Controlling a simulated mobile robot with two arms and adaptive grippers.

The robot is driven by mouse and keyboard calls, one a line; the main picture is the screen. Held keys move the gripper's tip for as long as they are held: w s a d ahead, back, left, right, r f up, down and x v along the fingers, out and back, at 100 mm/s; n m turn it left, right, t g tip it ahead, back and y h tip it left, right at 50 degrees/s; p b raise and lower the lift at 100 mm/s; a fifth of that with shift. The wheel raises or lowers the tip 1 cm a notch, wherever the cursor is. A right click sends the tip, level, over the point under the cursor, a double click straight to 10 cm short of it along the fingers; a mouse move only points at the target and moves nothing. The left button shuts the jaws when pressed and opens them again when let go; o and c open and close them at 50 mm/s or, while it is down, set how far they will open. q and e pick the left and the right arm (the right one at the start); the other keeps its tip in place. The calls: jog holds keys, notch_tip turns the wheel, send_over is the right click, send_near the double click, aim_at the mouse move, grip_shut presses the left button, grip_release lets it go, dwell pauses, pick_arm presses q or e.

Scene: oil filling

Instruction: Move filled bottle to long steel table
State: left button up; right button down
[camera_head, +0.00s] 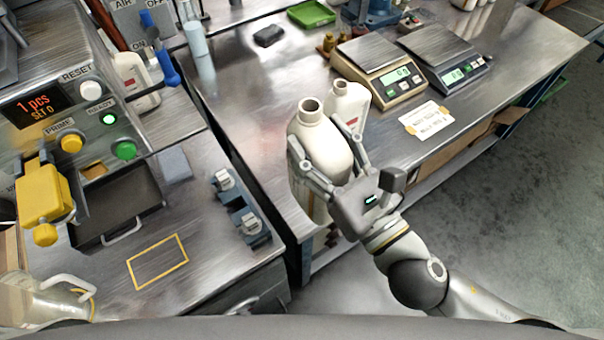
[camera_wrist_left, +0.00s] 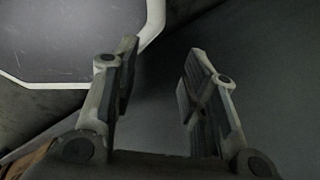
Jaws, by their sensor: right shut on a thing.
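My right gripper (camera_head: 317,135) is shut on an open-necked cream-white bottle (camera_head: 322,155), one finger on each side. The bottle is roughly upright at the near edge of the long steel table (camera_head: 262,110). I cannot tell whether its base touches the tabletop; the gripper and arm hide part of it. A second white bottle (camera_head: 352,98) with a red mark stands on the table just behind it. My left gripper (camera_wrist_left: 158,80) is open and empty in the left wrist view, above a dark grey surface. It does not show in the head view.
Two scales (camera_head: 378,72) (camera_head: 445,58) and a paper note (camera_head: 427,119) lie on the table to the right. A green tray (camera_head: 311,14) and a dark object (camera_head: 268,36) are at the back. The filling machine (camera_head: 60,95) stands left, with a yellow-outlined square (camera_head: 158,262) on its bench.

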jog(key=shift+w+a+f+b, duration=0.15)
jog(key=shift+f+b, duration=0.05)
jog(key=shift+b, duration=0.25)
jog(key=w+a+f+b, duration=0.2)
jog(key=w+f+b, duration=0.1)
jog(key=w+f, duration=0.9)
jog(key=shift+w+a+f, duration=0.15)
jog(key=shift+w, duration=0.45)
jog(key=shift+f, duration=0.1)
jog(key=shift+f+b, duration=0.15)
jog(key=shift+b, duration=0.25)
jog(key=c, duration=0.5)
grip_release()
jog(key=shift+f, duration=0.1)
jog(key=shift+c, duration=0.2)
